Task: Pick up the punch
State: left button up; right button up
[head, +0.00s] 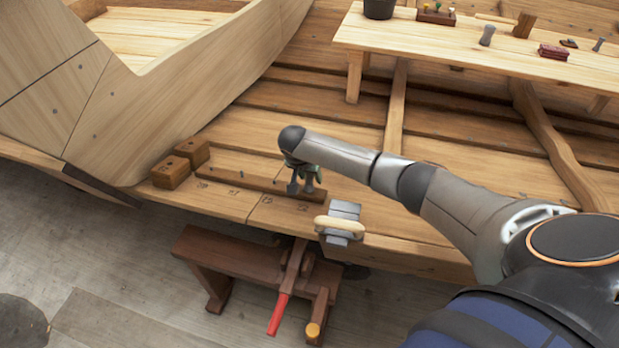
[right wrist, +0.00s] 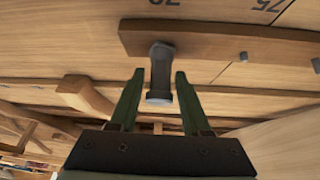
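The punch (right wrist: 160,72), a dark grey tool with a thicker end, stands out from a long wooden strip (right wrist: 220,42) in the right wrist view. My right gripper (right wrist: 160,74) is open, with one green finger on each side of the punch. A gap shows between each finger and the punch, so it is not gripped. In the head view my right gripper (head: 303,186) is over the right end of the strip (head: 262,184), where the hand partly hides the punch. My left gripper is not in view.
Small dark pegs (head: 241,176) stand along the strip. Two wooden blocks (head: 171,172) sit at its left end. A metal-and-wood tool (head: 340,222) lies at the plank's front edge. A brown trestle (head: 240,258) with a red handle stands below. A bench (head: 430,38) with tools is behind.

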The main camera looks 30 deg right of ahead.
grip_shut()
jog(key=shift+r, duration=0.15)
dwell(0.4)
